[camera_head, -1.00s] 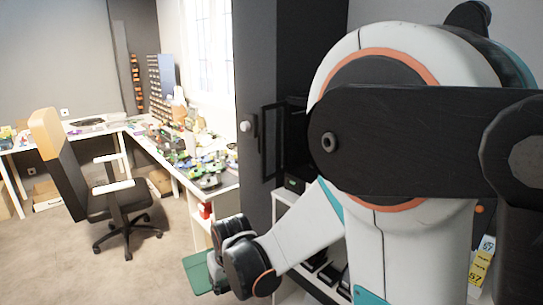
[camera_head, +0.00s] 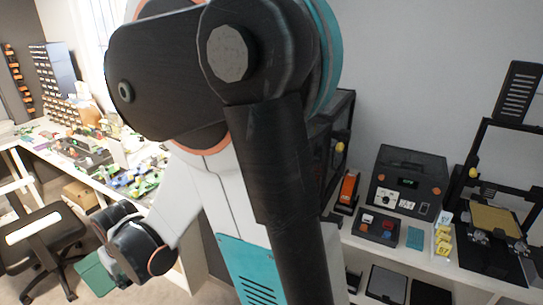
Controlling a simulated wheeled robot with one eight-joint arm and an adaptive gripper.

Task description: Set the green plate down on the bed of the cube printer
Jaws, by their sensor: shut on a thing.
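The green plate (camera_head: 93,277) shows at the lower left, past the end of my arm. My gripper (camera_head: 116,272) is shut on the plate's right edge and holds it in the air, out in front of the workbench. The gripper's fingers are small and partly hidden by my wrist. A black box-framed machine (camera_head: 343,130), which looks like the cube printer, stands on the right-hand counter. My arm hides most of it, and its bed cannot be seen.
An open-frame printer (camera_head: 505,165) with a golden bed stands at the far right. Between the machines are a black control box (camera_head: 408,180), a small button box (camera_head: 377,227) and yellow tags (camera_head: 442,242). A chair (camera_head: 38,243) and a cluttered workbench (camera_head: 155,180) are on the left.

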